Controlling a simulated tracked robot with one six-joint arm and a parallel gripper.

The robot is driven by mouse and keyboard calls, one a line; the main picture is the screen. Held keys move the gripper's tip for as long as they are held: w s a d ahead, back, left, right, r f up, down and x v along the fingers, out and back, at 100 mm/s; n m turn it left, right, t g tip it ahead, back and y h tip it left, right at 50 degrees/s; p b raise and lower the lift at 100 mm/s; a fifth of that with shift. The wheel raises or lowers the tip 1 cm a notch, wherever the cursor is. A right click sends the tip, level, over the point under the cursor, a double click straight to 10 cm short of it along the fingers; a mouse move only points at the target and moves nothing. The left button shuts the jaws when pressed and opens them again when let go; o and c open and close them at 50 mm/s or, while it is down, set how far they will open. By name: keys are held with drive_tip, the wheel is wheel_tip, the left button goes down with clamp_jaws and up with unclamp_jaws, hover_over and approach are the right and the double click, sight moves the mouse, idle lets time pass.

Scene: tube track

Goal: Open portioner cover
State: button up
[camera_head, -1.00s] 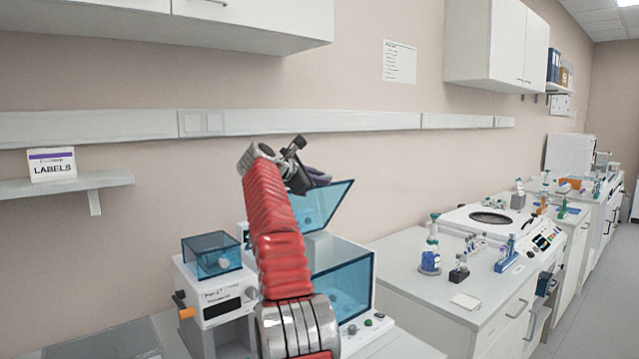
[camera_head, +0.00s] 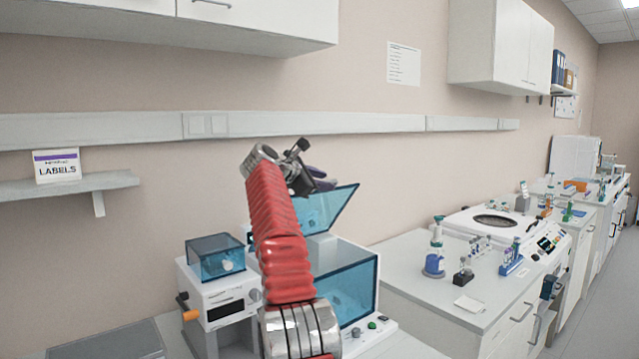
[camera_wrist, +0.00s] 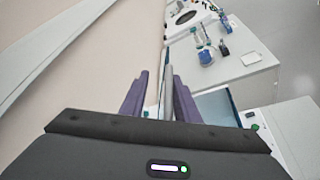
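A white machine with blue see-through panels stands behind my arm in the head view. Its upper blue cover (camera_head: 335,208) stands raised and tilted; its front blue pane (camera_head: 352,290) is below. Which machine is the portioner I cannot tell for sure. My gripper (camera_head: 318,180) is at the raised cover's upper left; whether it touches is unclear. In the wrist view the two purple fingers of my gripper (camera_wrist: 160,95) are apart, with a thin grey strip (camera_wrist: 167,88) between them that I cannot identify. My red arm hides the machine's left part.
A smaller white device with a blue box-shaped lid (camera_head: 215,257) and an orange knob stands left of my arm. A bench (camera_head: 410,250) with bottles and a centrifuge-like machine (camera_head: 495,222) is to the right. A wall shelf (camera_head: 110,180) holds a labels box (camera_head: 57,166).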

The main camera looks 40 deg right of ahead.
drive_tip(key=shift+r, duration=0.1)
drive_tip(key=v, duration=1.3)
drive_tip(key=shift+a, duration=0.4)
idle(0.4)
